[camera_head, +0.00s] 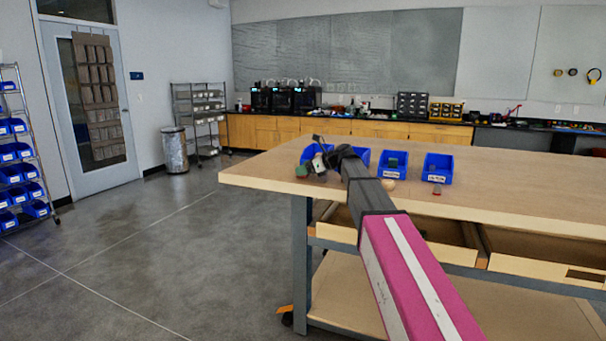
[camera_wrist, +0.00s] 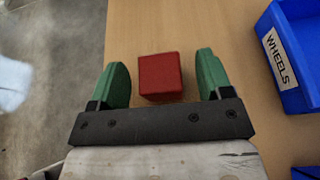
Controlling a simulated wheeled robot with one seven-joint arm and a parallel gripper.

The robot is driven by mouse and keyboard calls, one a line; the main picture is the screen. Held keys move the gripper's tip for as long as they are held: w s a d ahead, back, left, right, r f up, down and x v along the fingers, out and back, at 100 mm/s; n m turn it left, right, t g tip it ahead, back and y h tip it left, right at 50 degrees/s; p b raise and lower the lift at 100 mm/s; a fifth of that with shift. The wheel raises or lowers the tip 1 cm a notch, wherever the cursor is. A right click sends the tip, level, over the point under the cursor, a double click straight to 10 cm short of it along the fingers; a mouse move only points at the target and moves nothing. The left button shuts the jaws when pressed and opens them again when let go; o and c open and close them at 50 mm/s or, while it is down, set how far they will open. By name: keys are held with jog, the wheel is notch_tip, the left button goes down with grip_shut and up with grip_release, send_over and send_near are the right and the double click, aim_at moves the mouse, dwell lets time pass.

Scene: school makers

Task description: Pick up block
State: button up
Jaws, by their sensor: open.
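A red block (camera_wrist: 160,78) sits on the wooden tabletop in the wrist view. My gripper (camera_wrist: 161,72) is open, with one green finger on each side of the block and a gap on both sides. The block appears between the fingers in the picture; I cannot tell how far below the fingertips it is. In the head view my gripper (camera_head: 314,168) is over the near left part of the workbench (camera_head: 510,206), and the block there is not clearly made out.
A blue bin labelled WHEELS (camera_wrist: 297,62) stands to the right in the wrist view. Other blue bins (camera_head: 437,169) line the bench, with a small red piece (camera_head: 437,190) and a beige round piece (camera_head: 388,184) before them. The bench edge is close on the left.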

jog(key=shift+c, duration=0.3)
jog(key=c, duration=0.9)
jog(key=shift+c, duration=0.2)
jog(key=shift+r, duration=0.1)
